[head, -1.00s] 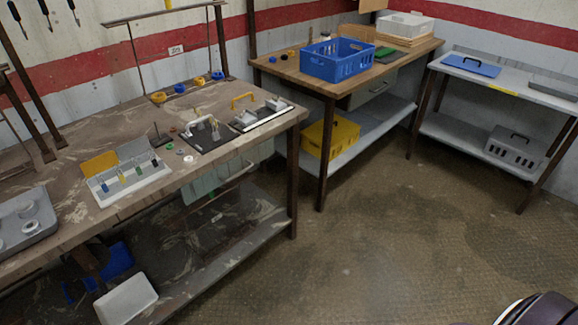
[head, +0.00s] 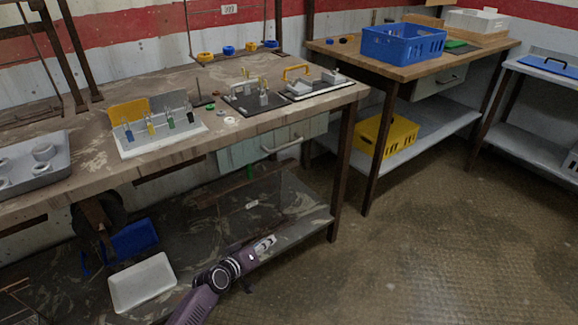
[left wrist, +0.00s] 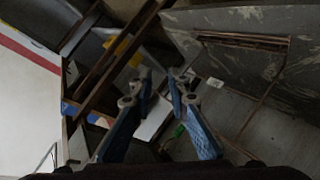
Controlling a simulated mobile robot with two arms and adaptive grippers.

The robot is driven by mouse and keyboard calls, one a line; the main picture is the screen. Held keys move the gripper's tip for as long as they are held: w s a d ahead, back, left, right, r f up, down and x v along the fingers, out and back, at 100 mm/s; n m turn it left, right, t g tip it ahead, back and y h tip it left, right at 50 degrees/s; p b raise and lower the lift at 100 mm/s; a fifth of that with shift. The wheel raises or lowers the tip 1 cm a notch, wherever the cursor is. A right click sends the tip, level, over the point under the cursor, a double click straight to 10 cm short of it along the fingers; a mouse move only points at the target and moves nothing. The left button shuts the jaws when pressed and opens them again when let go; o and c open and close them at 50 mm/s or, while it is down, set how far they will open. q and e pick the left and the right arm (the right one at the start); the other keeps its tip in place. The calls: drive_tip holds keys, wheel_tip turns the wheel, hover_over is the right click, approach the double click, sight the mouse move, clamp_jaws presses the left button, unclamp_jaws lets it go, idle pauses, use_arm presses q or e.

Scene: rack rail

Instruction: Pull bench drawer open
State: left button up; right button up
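The bench drawer (head: 262,147) is a pale grey-green front under the right part of the near workbench (head: 100,190). It looks shut. Its light bar handle (head: 282,144) runs across the front. My left gripper (head: 262,246) is at the bottom middle of the head view, below the drawer and apart from it, in front of the lower shelf. In the left wrist view my left gripper (left wrist: 159,82) has its two blue-padded fingers spread with nothing held between them. I cannot make out the drawer handle there. My right gripper is not in view.
A second bench has its own drawer (head: 438,84), a blue crate (head: 403,44) on top and a yellow bin (head: 386,134) below. A near-bench leg (head: 341,170) stands right of the drawer. A white tray (head: 142,283) lies low left. The floor at right is clear.

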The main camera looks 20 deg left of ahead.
use_arm(q)
drive_tip(key=w+r+n+t+h+b, duration=0.1)
drive_tip(key=w+r+t+b, duration=0.4)
drive_tip(key=r, duration=0.6)
drive_tip(key=t+h+b, duration=0.1)
drive_tip(key=h+b, duration=0.2)
approach(288, 145)
drive_tip(key=w, duration=0.3)
drive_tip(key=shift+n, duration=0.3)
drive_tip(key=shift+d+b+x, duration=0.2)
drive_tip(key=shift+b+x, duration=0.05)
drive_tip(key=shift+x, duration=1.65)
drive_tip(key=shift+d+b+x, duration=0.15)
drive_tip(key=shift+b+x, duration=0.05)
drive_tip(key=shift+x, duration=1.7)
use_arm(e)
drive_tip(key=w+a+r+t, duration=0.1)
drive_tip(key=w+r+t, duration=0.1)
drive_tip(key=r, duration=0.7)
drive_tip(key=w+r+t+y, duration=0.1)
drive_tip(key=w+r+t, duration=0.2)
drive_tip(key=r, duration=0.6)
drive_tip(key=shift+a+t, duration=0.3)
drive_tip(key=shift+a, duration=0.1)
use_arm(q)
drive_tip(key=shift+s, duration=0.15)
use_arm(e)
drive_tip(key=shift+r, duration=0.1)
use_arm(q)
clamp_jaws()
